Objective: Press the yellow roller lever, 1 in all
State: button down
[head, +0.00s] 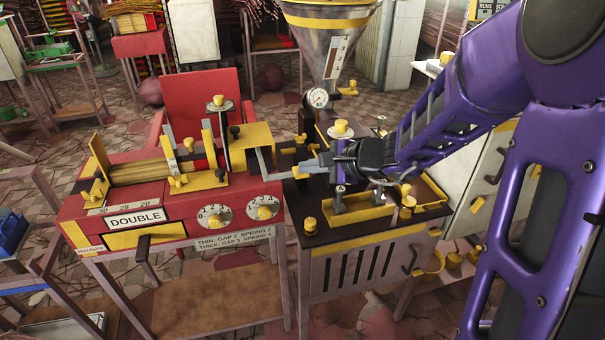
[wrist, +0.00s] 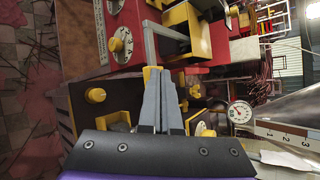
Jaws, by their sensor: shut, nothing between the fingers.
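My gripper (head: 298,172) is shut and empty, reaching left from the dark-topped cart toward the red machine (head: 105,240). In the wrist view its grey fingers (wrist: 160,72) lie together and point up toward a bent grey bar (wrist: 150,45). This bar (head: 262,163) sticks out from the yellow housing (head: 250,142) on the red machine's right end. A small yellow part shows beside the fingertips (wrist: 152,72); I cannot tell whether it touches them. I cannot tell for sure which part is the yellow roller lever.
The dark-topped cart (head: 310,232) carries yellow knobs and a yellow tray (head: 428,190). A steel hopper (head: 325,45) with a round gauge (head: 318,97) stands behind it. The red machine has two dials (head: 214,217). A red chair (head: 200,100) stands behind it.

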jog(key=shift+w+f, duration=0.15)
jog(key=shift+f, duration=0.4)
jog(key=shift+w+f, duration=0.15)
jog(key=shift+f, duration=0.35)
dwell(0.9)
dwell(0.5)
jog(key=shift+s+r+p, duration=0.2)
jog(key=shift+r+p, duration=0.15)
jog(key=shift+r, duration=0.4)
jog(key=shift+s+r+p, duration=0.2)
jog(key=shift+r+p, duration=0.1)
jog(key=shift+r, duration=0.4)
jog(key=r+p, duration=0.1)
jog(key=s+r+p, duration=0.1)
jog(key=r, duration=0.1)
jog(key=r+p, duration=0.1)
jog(key=r, duration=0.1)
jog(key=shift+s+d, duration=0.15)
jog(key=shift+d, duration=0.1)
